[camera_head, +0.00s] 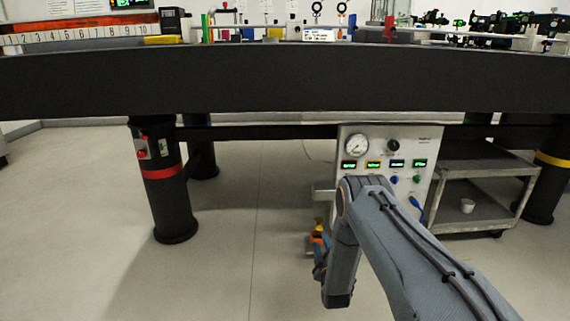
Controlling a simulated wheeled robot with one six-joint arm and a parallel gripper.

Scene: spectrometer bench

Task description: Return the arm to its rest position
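My grey arm comes in from the lower right, bends at an elbow in front of the control panel, and drops toward the floor.
A dark optical bench (240,80) spans the view, with optics on top. A panel (352,165) with a gauge stands under it, close behind my arm in the picture. A grey cart (480,165) holds a white cup (467,206). A black leg (165,200) stands left. Floor is clear between.

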